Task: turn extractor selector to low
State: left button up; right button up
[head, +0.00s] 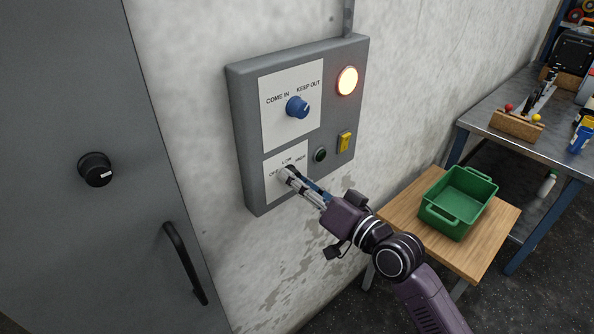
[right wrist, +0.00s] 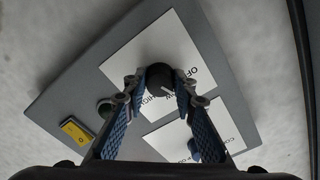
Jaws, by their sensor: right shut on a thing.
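The extractor selector is a dark round knob (right wrist: 160,78) on the lower white plate (head: 272,188) of a grey wall box, with OFF, LOW and HIGH printed around it. In the right wrist view a small white mark on the knob appears to point toward the LOW print. My right gripper (head: 290,174) is at this plate, shut on the knob, with one finger on each side of it; the gripper also shows in the right wrist view (right wrist: 160,86). In the head view the fingers hide most of the knob. My left gripper is not in view.
Above on the box are a blue COME IN / KEEP OUT knob (head: 297,107) and a lit lamp (head: 347,80). A green button (head: 320,155) and a yellow switch (head: 344,142) sit right of the fingers. A green crate (head: 482,187) stands on a wooden table (head: 490,245).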

jog(key=shift+r+m+p, duration=0.1)
jog(key=shift+m+p, duration=1.05)
jog(key=shift+m, duration=0.85)
jog(key=o, duration=1.2)
jog(key=shift+c, duration=0.2)
jog(key=v, duration=1.2)
